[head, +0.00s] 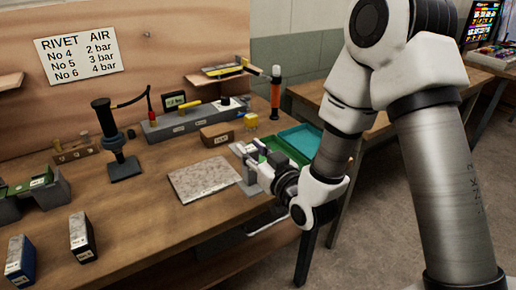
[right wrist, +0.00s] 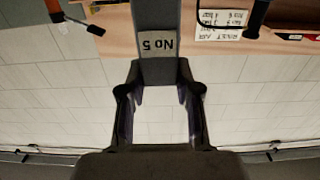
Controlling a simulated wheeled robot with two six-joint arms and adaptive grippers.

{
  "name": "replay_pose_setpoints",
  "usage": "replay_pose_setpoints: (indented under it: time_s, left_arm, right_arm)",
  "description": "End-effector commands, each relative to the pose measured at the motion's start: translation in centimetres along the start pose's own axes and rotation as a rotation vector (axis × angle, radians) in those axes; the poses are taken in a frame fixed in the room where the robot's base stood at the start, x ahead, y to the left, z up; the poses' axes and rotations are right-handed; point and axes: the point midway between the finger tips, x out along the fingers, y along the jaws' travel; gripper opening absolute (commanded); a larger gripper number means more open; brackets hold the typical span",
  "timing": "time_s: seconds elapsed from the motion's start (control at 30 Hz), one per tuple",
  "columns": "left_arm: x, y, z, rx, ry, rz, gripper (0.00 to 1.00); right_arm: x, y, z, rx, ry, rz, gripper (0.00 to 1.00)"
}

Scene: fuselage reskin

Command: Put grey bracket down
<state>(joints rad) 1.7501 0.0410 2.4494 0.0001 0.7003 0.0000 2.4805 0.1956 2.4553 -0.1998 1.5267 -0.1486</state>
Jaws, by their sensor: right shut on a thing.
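In the right wrist view, my right gripper (right wrist: 160,88) is shut on the grey bracket (right wrist: 157,15). The bracket extends away from the fingertips and carries a pale label reading "No 5", upside down in that view. In the head view, my right gripper (head: 257,166) is at the right end of the workbench (head: 150,222), beside the speckled plate (head: 203,178). The bracket is hard to separate there from the gripper and the green-topped item behind it. I cannot tell whether it touches the bench. My left gripper is out of view.
A teal tray (head: 302,138) lies just behind my right gripper. A brown block (head: 217,135) and a long grey rack (head: 190,121) stand farther back. A black stand (head: 119,150) is left of the plate. The front middle of the bench is clear.

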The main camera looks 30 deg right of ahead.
Motion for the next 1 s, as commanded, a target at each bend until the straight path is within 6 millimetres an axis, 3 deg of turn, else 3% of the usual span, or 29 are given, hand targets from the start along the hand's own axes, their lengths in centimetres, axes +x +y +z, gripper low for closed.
replay_pose_setpoints:
  time_s: [0.17,0.53,0.73,0.9,1.0]
  left_arm:
    - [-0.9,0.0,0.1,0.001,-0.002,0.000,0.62]
    - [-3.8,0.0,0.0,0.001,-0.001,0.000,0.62]
    - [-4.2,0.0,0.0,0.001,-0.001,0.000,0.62]
    - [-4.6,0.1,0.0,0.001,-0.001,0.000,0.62]
    - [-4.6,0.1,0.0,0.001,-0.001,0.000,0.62]
  right_arm:
    - [1.1,2.3,-0.4,0.009,0.004,0.003,0.00]
    - [6.5,11.7,0.6,0.000,0.005,0.003,0.00]
    - [7.9,13.9,1.0,-0.001,0.004,0.000,0.00]
    - [7.9,13.8,4.3,-0.001,-0.001,-0.003,0.00]
    - [7.9,13.8,4.8,0.000,0.003,-0.003,0.00]
